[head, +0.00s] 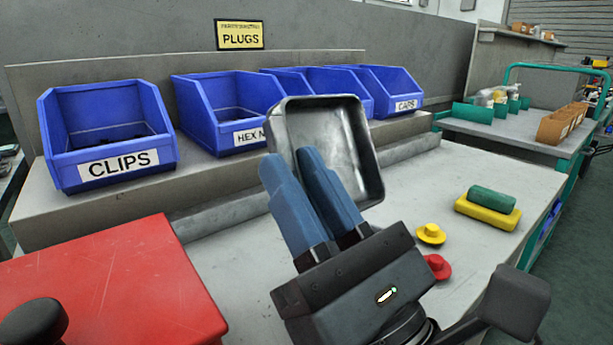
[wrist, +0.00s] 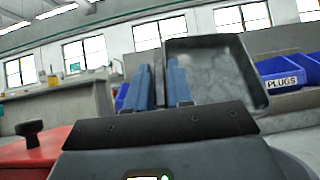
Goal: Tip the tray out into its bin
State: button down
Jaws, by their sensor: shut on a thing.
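My gripper (head: 312,165) is shut on a grey metal tray (head: 372,165), held by its near side above the bench. The tray is steeply tilted, its open face towards the head camera, and its visible inside looks empty. In the wrist view the tray (wrist: 255,80) rises beyond my fingers (wrist: 165,80). Blue bins stand on the back ledge: CLIPS (head: 70,150), HEX (head: 195,110), one partly hidden behind the tray (head: 300,78), and CAPS (head: 400,85). In the wrist view a blue bin labelled PLUGS (wrist: 290,68) shows right of the tray.
A yellow flanged piece (head: 431,234) and a red one (head: 437,266) lie on the bench (head: 480,170). A green cylinder (head: 492,197) rests on a yellow block (head: 487,212). A red box (head: 120,285) is front left. A PLUGS sign (head: 240,35) is on the back wall.

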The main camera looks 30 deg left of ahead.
aim_at(300, 99)
notch_tip(300, 99, up, 5)
jog(key=p, duration=0.5)
jog(key=shift+r+p, duration=0.4)
jog(key=shift+p, duration=0.7)
jog(key=p, duration=0.3)
jog(key=shift+r+g+h, duration=0.25)
jog(key=shift+g+h, duration=0.05)
jog(key=shift+g, duration=0.1)
jog(key=h+p, duration=0.1)
jog(key=p, duration=0.4)
jog(key=shift+r, duration=0.2)
jog(key=shift+f+p, duration=0.15)
jog(key=shift+p, duration=0.45)
jog(key=shift+h+p, duration=0.3)
jog(key=shift+p, duration=0.05)
jog(key=shift+r+g+p, duration=0.3)
jog(key=shift+r+p, duration=0.1)
jog(key=shift+p, duration=0.8)
jog(key=shift+r+h+p, duration=0.15)
jog(key=shift+h+p, duration=0.35)
jog(key=shift+p, duration=0.65)
